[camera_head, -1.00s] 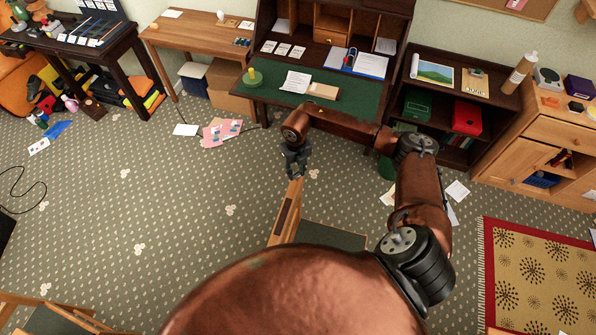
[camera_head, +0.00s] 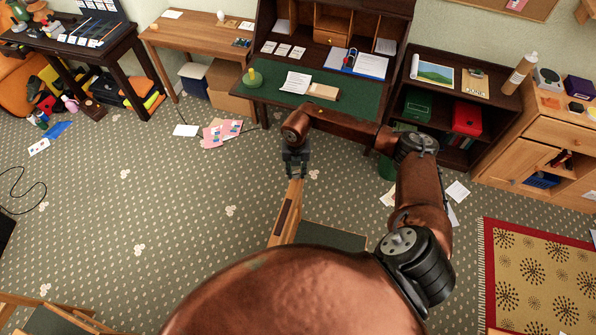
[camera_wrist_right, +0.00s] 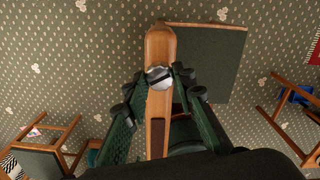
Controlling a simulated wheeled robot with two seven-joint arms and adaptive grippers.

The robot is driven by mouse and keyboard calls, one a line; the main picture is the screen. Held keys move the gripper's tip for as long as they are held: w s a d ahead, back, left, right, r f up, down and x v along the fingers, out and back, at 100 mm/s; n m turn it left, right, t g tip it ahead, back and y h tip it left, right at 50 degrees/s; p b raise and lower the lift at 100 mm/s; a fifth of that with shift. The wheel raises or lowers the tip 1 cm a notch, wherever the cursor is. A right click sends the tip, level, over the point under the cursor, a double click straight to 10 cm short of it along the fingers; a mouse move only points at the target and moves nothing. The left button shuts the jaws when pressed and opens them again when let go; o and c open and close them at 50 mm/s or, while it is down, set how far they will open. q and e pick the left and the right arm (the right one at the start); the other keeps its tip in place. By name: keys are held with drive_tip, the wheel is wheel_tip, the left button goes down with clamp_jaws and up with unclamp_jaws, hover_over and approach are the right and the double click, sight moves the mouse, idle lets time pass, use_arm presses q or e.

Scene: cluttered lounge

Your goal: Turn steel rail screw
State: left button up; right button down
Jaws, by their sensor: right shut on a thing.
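The steel rail screw (camera_wrist_right: 159,77) is a round silver head with a dark slot, near the rounded end of a wooden rail (camera_wrist_right: 158,48). In the wrist view it sits between the fingertips of my right gripper (camera_wrist_right: 157,84), which is shut on it. The slot runs slightly tilted across the head. In the head view my right gripper (camera_head: 296,174) is at the far end of the wooden rail (camera_head: 287,212), and the screw is hidden there. My left gripper is not in view.
A dark green panel (camera_wrist_right: 212,62) lies beside the rail. A dark writing desk with a green top (camera_head: 260,100) stands beyond my gripper. Papers (camera_head: 186,130) lie on the patterned carpet. A red and yellow rug (camera_head: 540,270) is at right. Open carpet lies left of the rail.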

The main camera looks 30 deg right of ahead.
sight(296, 175)
drive_tip(key=shift+a, duration=0.25)
drive_tip(key=c, duration=1.6)
unclamp_jaws()
drive_tip(key=shift+d, duration=0.15)
wheel_tip(296, 175, up, 12)
